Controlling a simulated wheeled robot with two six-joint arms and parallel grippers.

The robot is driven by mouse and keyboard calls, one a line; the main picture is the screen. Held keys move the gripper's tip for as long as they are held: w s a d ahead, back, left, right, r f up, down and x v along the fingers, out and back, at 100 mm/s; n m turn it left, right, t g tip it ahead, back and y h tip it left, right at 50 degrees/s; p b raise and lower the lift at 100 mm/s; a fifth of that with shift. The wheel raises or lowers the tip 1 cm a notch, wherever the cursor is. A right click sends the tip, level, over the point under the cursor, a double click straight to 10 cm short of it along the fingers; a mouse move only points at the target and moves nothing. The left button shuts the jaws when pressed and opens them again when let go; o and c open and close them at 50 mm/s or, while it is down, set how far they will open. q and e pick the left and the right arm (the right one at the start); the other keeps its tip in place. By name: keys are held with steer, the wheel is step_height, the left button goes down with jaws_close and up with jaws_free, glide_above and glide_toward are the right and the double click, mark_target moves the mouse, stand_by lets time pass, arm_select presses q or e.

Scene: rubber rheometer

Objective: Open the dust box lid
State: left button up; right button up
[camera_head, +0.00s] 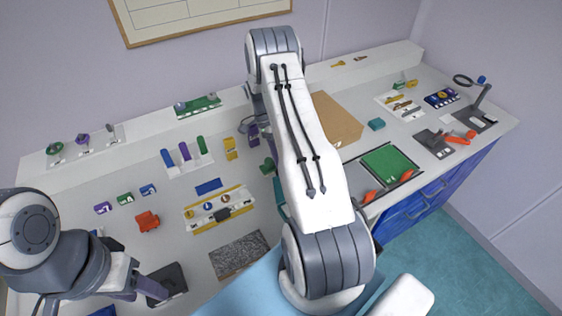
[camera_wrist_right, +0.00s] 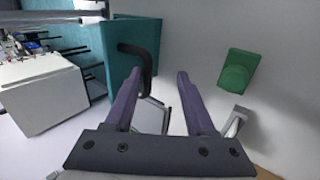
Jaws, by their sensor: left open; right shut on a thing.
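A teal box (camera_wrist_right: 130,40), which looks like the dust box, stands ahead of my right gripper in the right wrist view. A black bent handle (camera_wrist_right: 148,62) sticks out from it. My right gripper (camera_wrist_right: 166,76) has its purple fingers on either side of this handle and is shut on it; the exact contact is hard to see. In the head view my right arm hides most of the box, and only a teal strip (camera_head: 279,195) shows beside the arm.
A green block (camera_wrist_right: 236,72) lies right of my right gripper in the right wrist view. The bench holds a cardboard-brown box (camera_head: 336,120), a green mat (camera_head: 389,164), a yellow-edged rack (camera_head: 219,209) and an orange piece (camera_head: 148,221). A wall stands behind.

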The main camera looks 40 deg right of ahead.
steer(key=shift+r, duration=0.1)
steer(key=shift+s+d, duration=0.1)
stand_by(0.4)
steer(key=b+v, duration=0.3)
steer(key=v, duration=0.7)
steer(key=shift+r, duration=0.2)
